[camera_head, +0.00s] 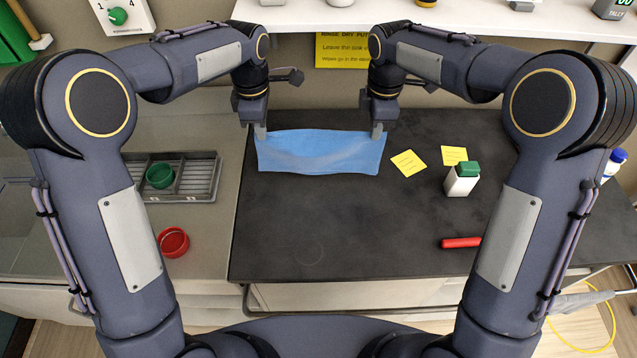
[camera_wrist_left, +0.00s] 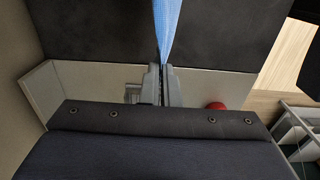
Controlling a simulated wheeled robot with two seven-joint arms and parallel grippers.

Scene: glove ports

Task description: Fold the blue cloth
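The blue cloth (camera_head: 320,153) hangs stretched between my two grippers above the dark worktop, with its lower edge towards me. My left gripper (camera_head: 260,131) is shut on the cloth's upper left corner. In the left wrist view the cloth (camera_wrist_left: 166,30) shows edge-on as a narrow strip running into the closed fingers of the left gripper (camera_wrist_left: 160,85). My right gripper (camera_head: 377,130) is at the cloth's upper right corner and appears shut on it. I cannot tell whether the lower edge touches the worktop.
The dark worktop (camera_head: 330,235) is clear in front of the cloth.

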